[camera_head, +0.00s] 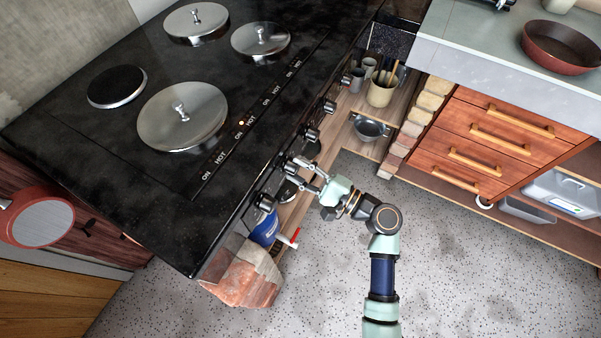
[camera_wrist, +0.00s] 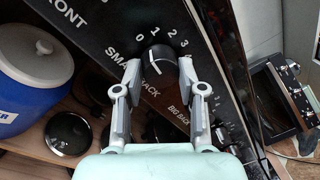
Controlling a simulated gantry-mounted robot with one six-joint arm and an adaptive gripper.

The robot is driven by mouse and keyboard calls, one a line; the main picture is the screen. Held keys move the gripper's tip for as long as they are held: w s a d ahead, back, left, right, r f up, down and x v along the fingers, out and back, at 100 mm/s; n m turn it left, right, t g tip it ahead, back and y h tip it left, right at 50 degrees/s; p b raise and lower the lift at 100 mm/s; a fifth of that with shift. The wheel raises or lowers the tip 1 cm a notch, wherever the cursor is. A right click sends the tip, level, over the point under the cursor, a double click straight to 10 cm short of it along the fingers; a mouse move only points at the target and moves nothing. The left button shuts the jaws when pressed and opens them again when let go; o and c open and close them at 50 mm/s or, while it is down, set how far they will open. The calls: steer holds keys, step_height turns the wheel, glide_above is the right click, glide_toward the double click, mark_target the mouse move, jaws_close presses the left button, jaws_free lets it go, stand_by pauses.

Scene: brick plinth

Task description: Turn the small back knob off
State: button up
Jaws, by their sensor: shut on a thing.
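The small back knob (camera_wrist: 159,60) is dark and round, with "SMALL BACK" printed beside it and a dial of 0, 1, 2, 3 around it. A white line shows on its face, on the left side; I cannot tell exactly which number it points to. My gripper (camera_wrist: 160,72) has one finger on each side of the knob, shut on it. In the head view, my gripper (camera_head: 299,172) reaches from the right to the knob (camera_head: 289,166) on the stove's front panel. The black stove top (camera_head: 110,135) shows one small orange light lit beside an "ON" label.
Other knobs, such as one nearer (camera_head: 264,201) and one farther (camera_head: 311,134), line the panel. Metal lids (camera_head: 183,117) sit on the stove top. A blue container (camera_wrist: 35,85) stands on the wooden shelf below. Speckled floor (camera_head: 320,270) is open around my arm.

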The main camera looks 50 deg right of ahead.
steer(key=shift+n+b, duration=0.3)
steer(key=shift+n, duration=0.2)
steer(key=o, duration=1.1)
steer(key=shift+o, duration=0.2)
steer(key=s+d+f, duration=0.1)
steer(key=s+d, duration=0.1)
steer(key=s, duration=0.9)
steer(key=shift+s, duration=0.4)
